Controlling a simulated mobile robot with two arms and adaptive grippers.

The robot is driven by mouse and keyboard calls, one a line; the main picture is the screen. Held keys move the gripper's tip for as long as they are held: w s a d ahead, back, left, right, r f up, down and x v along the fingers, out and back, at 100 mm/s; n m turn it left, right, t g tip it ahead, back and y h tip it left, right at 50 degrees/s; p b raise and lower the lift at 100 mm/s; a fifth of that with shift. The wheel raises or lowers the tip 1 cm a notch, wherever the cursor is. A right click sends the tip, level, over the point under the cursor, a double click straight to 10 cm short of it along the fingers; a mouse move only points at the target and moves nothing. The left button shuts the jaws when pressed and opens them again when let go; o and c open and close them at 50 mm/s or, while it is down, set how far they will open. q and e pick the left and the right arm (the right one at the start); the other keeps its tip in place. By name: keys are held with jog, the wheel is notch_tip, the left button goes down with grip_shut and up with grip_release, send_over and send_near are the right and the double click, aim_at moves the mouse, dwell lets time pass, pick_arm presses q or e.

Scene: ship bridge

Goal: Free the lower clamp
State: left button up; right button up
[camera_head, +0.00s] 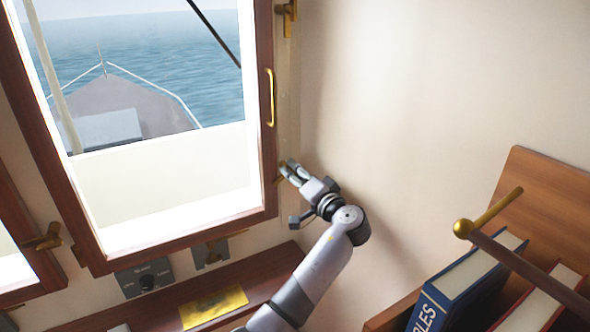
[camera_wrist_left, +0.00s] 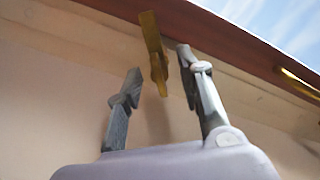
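The lower clamp (camera_wrist_left: 150,38) is a brass piece at the edge of the brown window frame (camera_head: 264,150). In the wrist view its narrow end hangs down from the frame between the tips of my left gripper's fingers. My left gripper (camera_wrist_left: 159,62) is open, with one finger on each side of the clamp's end. I cannot tell whether either finger touches it. In the head view my left gripper (camera_head: 286,170) is at the window's lower right side and hides most of the clamp. My right gripper is not in view.
An upper brass clamp (camera_head: 287,14) and a brass handle (camera_head: 270,97) are higher on the window's right side. A wooden ledge with a brass plate (camera_head: 212,306) lies below. A shelf with books (camera_head: 462,285) and a brass-ended rail (camera_head: 530,270) stand at right. The wall between is bare.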

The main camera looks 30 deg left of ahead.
pick_arm(q)
jog(key=shift+w+a, duration=0.15)
jog(key=shift+a, duration=0.15)
jog(key=shift+c, duration=0.4)
grip_shut()
